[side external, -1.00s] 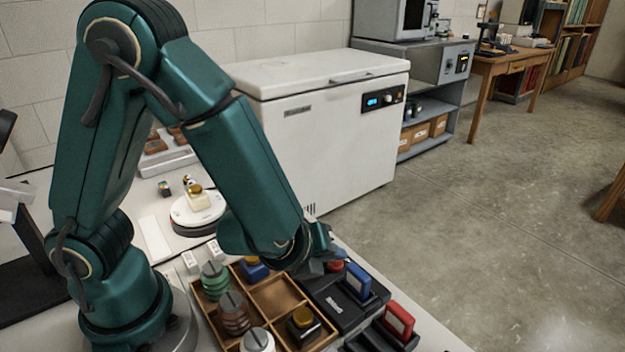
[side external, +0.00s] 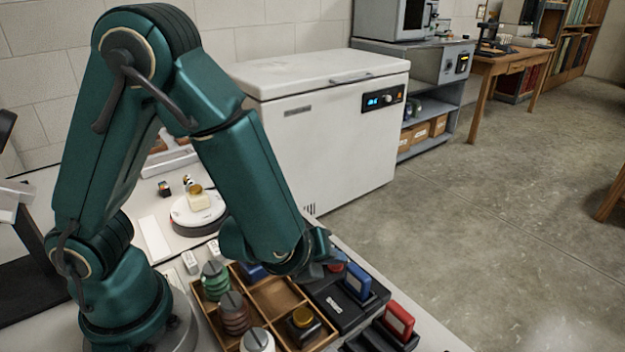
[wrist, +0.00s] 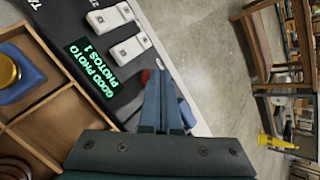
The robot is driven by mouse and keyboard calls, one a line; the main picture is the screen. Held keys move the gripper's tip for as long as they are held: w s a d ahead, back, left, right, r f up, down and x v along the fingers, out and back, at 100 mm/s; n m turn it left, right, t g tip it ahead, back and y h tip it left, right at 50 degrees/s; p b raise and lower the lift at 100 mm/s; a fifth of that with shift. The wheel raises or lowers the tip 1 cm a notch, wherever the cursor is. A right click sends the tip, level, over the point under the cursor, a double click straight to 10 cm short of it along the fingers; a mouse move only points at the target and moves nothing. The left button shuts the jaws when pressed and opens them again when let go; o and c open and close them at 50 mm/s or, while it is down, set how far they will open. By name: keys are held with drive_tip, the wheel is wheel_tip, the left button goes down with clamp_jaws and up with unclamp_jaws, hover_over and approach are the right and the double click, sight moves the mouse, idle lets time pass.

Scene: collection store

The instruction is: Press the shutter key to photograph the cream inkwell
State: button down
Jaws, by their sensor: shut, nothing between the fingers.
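The cream inkwell (side external: 198,201) with a gold-brown cap stands upright on a round white turntable (side external: 183,221), left of my forearm. A black control box (side external: 330,311) lies beside the compartment tray. In the wrist view its lit display (wrist: 92,66) reads "GOOD PHOTO PHOTOS 1", with two white keys (wrist: 130,48) beside it. A red button (wrist: 145,76) shows just left of my fingertips; I cannot tell whether they touch it, nor read a label naming the shutter key. My gripper (wrist: 162,78) is shut and empty, low over the box; it also shows in the side view (side external: 336,262).
A wooden compartment tray (side external: 283,273) holds several inkwells, one blue (wrist: 20,75). Blue-handled (side external: 358,280) and red-handled (side external: 399,321) items stand right of my gripper, near the table edge. A white chest freezer (side external: 325,140) stands behind; open floor lies right.

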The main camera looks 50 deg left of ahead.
sight(332, 269)
drive_tip(key=shift+r, duration=0.85)
drive_tip(key=shift+r, duration=0.1)
drive_tip(key=shift+r, duration=2.45)
